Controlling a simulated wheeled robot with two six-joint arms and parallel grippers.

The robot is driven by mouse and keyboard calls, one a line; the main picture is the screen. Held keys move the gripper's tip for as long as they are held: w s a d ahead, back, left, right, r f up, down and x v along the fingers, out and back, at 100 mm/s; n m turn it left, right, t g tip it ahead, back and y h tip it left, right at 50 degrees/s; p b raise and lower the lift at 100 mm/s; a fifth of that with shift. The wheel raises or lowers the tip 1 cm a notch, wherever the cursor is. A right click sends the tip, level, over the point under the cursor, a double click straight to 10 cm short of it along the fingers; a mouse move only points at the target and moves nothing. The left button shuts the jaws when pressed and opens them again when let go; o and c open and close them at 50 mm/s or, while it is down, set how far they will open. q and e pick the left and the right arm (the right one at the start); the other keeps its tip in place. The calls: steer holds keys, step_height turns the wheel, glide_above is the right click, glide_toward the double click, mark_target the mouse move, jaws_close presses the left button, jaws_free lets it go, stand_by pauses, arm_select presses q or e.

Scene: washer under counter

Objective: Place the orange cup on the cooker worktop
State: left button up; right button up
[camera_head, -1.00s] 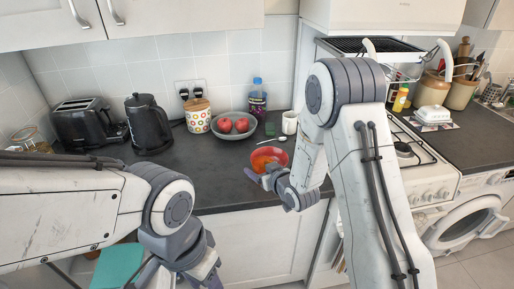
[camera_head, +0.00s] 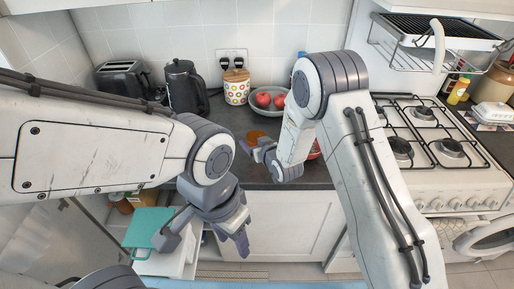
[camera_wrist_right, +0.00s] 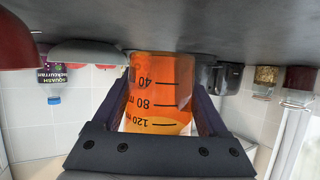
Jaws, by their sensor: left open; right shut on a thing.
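The orange cup (camera_head: 257,136) is a see-through measuring cup with dark volume marks. In the right wrist view, which is upside down, the cup (camera_wrist_right: 160,90) sits between both fingers of my right gripper (camera_wrist_right: 163,112). My right gripper (camera_head: 263,150) is shut on it over the dark counter, left of the cooker. I cannot tell whether the cup's base touches the counter. The cooker worktop (camera_head: 423,142) is white with black pan grids, at the right. My left gripper (camera_head: 204,240) is open and empty, low in front of the counter.
A red bowl (camera_head: 315,150) is partly hidden behind my right arm. A grey bowl of red fruit (camera_head: 253,100), a dotted canister (camera_head: 236,87), a black kettle (camera_head: 185,88) and a toaster (camera_head: 127,80) stand along the back. A wire rack (camera_head: 430,60) hangs above the cooker.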

step_height(320, 180, down, 4)
steer(key=shift+r+p, duration=0.1)
steer(key=shift+p, duration=0.5)
